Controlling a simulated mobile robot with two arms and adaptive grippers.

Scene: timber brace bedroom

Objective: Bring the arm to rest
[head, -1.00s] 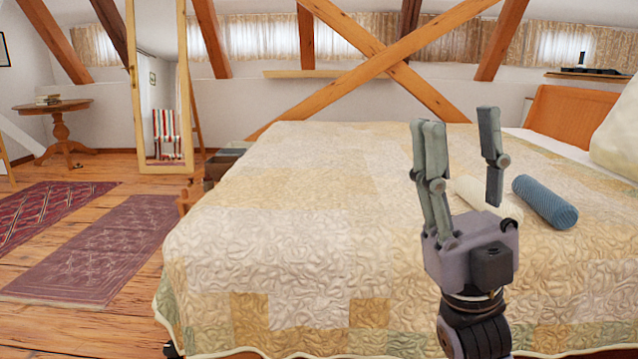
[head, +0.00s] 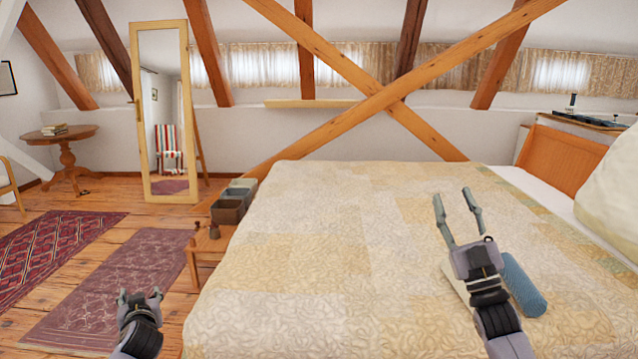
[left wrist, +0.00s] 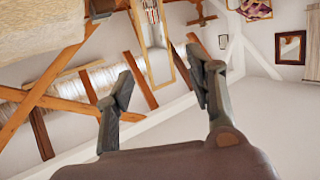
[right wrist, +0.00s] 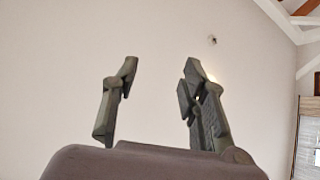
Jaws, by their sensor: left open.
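My right gripper (head: 452,194) is raised over the right part of the bed in the head view, fingers apart with nothing between them. In the right wrist view its two fingers (right wrist: 158,90) stand apart against a plain pale wall. My left gripper (head: 140,293) is low at the lower left, beside the bed's left edge and over the floor. In the left wrist view its fingers (left wrist: 158,85) are spread and empty, with wall, beams and mirror behind.
A quilted bed (head: 300,260) fills the middle and right. A blue roll (head: 523,284) and a cream roll (head: 459,286) lie on it, partly hidden by my right arm. A mirror (head: 165,95) stands behind. Rugs cover the left floor.

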